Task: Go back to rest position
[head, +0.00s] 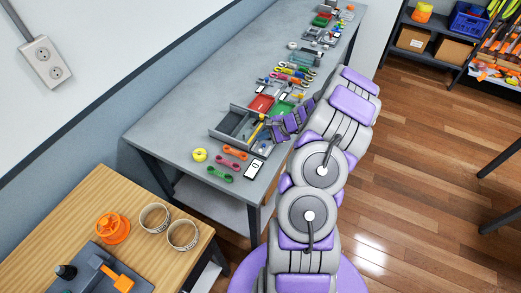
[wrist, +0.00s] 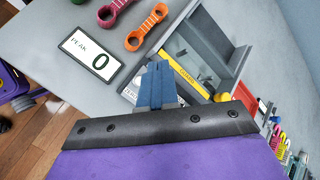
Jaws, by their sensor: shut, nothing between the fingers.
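My gripper (wrist: 157,84) shows in the wrist view as two blue fingers closed together, with nothing between them. In the head view, my arm reaches from the lower middle up to the long grey table (head: 165,125), and the purple end with my gripper (head: 270,131) is over its near half. The gripper is beside the grey divided tray (head: 219,134). In the wrist view the fingertips overlap the tray's near edge (wrist: 196,25). Whether they touch anything I cannot tell.
A white PEAK 0 card (wrist: 92,56), an orange wrench-shaped piece (wrist: 146,27) and a pink one (wrist: 113,11) lie near the fingers. Several tools and red and green bins crowd the table farther back. A wooden table (head: 80,199) stands at lower left.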

